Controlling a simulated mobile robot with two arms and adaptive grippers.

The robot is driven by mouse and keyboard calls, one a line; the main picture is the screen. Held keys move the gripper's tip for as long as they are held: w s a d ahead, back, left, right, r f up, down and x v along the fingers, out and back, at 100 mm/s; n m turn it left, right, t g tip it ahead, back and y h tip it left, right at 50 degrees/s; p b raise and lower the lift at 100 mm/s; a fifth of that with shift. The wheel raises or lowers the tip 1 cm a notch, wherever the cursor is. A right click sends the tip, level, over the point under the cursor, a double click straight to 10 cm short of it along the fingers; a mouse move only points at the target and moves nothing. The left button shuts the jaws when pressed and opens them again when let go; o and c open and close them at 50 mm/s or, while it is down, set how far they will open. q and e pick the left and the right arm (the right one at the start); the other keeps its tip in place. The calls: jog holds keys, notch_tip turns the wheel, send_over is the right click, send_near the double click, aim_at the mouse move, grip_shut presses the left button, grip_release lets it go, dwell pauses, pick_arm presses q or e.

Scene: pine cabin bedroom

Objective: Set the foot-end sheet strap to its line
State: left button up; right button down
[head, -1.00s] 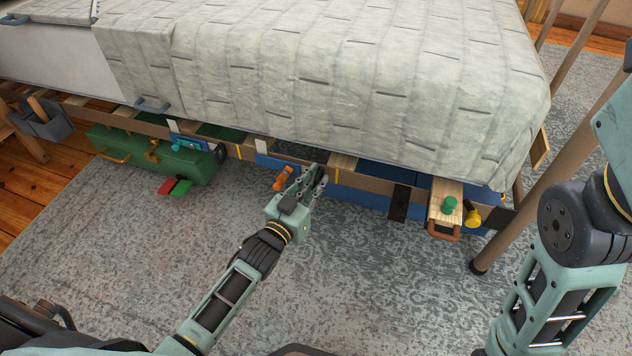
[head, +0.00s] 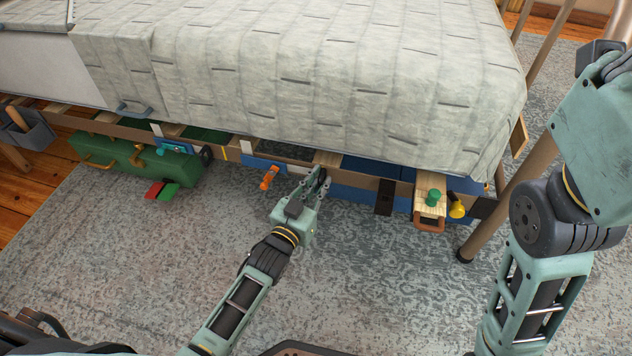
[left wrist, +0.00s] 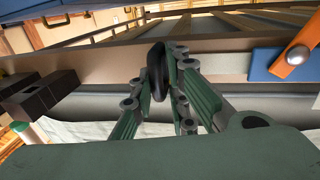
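My left gripper (head: 318,180) is at the bed's side rail (head: 352,181), right of an orange lever (head: 269,178) on a blue plate. In the left wrist view its ribbed green fingers (left wrist: 160,78) converge on both sides of a small upright black tab (left wrist: 156,70) in front of the rail and appear closed on it. The tab looks like the strap's grip, but I cannot make out the strap itself. A pale strip (left wrist: 222,66) runs along the rail beside it. A yellow line (head: 225,153) marks the rail further left. My right gripper is out of frame.
A dark brown block (head: 385,197), a wooden piece with a green knob (head: 433,196) and a yellow knob (head: 457,210) are right along the rail. A green case (head: 125,160) is at left. The quilt (head: 300,75) overhangs the rail.

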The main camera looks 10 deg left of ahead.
pick_arm(q)
jog(key=o, duration=0.4)
jog(key=shift+c, duration=0.2)
jog(key=shift+s, duration=0.15)
jog(key=v, duration=0.7)
jog(key=shift+s, duration=0.15)
